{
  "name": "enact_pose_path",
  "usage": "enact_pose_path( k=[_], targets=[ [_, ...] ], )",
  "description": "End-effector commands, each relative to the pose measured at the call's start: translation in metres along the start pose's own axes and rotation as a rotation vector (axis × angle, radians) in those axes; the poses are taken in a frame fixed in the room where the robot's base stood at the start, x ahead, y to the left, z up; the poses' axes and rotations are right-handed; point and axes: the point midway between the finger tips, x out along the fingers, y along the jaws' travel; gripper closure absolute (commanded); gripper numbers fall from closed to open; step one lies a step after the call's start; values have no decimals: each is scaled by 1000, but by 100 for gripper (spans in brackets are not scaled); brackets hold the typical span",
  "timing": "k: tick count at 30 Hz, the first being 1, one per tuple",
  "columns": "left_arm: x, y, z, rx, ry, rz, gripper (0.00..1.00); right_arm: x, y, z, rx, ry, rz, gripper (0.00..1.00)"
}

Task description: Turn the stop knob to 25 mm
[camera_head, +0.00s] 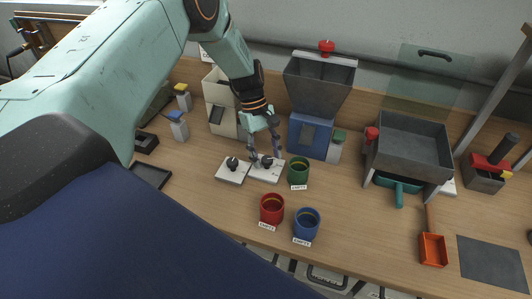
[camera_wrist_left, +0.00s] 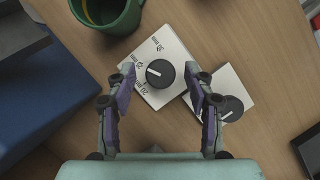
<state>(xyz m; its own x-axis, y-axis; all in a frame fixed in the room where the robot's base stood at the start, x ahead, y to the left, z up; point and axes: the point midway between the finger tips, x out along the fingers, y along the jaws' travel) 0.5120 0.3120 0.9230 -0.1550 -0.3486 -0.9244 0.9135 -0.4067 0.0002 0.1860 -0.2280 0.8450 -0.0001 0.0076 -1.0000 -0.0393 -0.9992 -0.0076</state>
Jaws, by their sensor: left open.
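The stop knob is a round black dial (camera_wrist_left: 160,73) on a white plate (camera_wrist_left: 170,40) with printed millimetre marks, among them 20 and 30. Its pale pointer line faces left in the left wrist view, toward the middle mark, whose digits are hard to read. In the head view its plate (camera_head: 266,177) lies on the bench under my left gripper (camera_head: 265,159). My left gripper is open, its fingers on either side of the knob in the left wrist view (camera_wrist_left: 161,86). I cannot tell if they touch it. My right gripper is not in view.
A second black knob (camera_wrist_left: 231,108) on a white plate stands close beside. A green cup (camera_head: 298,170) stands just right of the gripper. A red cup (camera_head: 271,208) and a blue cup (camera_head: 306,223) stand in front. A blue hopper machine (camera_head: 311,136) is behind.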

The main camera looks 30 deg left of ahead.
Motion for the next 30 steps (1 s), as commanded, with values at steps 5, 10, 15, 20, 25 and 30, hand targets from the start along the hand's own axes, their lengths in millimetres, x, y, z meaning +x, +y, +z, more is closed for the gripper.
enact_pose_path(
  k=[5, 10, 15, 20, 25, 30],
  targets=[
    [-17, 1, 0, -1, 0, 4, 47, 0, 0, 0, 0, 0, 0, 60],
    [-51, 1, 0, 0, 2, 6, 47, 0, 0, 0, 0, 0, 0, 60],
    [-85, 1, 0, 0, 2, 5, 47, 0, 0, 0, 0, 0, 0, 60],
    [-108, 0, 0, 0, 1, 3, 47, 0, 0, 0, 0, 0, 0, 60],
    [-119, 0, 0, 0, 1, 2, 47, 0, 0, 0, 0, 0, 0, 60],
    [-121, 0, 0, 0, 1, 1, 47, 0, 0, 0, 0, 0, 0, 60]
  ],
)
